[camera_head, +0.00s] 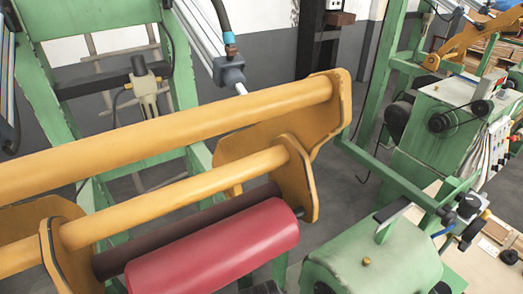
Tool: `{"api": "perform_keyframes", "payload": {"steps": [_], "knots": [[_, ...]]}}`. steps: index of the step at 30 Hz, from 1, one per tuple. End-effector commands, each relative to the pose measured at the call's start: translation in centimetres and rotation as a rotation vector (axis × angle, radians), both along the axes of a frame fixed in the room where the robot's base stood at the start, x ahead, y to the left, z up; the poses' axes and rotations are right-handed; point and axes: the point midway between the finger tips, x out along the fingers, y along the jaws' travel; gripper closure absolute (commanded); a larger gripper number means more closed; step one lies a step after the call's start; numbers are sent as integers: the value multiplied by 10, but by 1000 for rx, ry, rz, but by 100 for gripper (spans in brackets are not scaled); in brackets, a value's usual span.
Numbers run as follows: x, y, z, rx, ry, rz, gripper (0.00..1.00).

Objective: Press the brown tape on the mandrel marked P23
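No mandrel with a readable P23 mark and no clear brown tape show in the head view. A dark brown roller (190,232) lies between the yellow frame and a red roller (213,246); I cannot tell whether it bears on the task. My gripper is not in view.
Yellow bars (170,128) with end plates cross the left and middle. Green machine frames (38,88) stand behind. A green machine housing (372,258) fills the lower right, near a green gearbox (440,125) and a pale wooden board (480,262). Grey floor (365,190) shows between them.

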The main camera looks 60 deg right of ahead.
Motion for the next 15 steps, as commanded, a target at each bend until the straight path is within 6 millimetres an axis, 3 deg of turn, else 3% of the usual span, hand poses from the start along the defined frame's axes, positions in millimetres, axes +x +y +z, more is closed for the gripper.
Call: {"api": "perform_keyframes", "payload": {"steps": [7,12,15], "knots": [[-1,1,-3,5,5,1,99],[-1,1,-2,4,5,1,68],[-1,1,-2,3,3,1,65]]}}
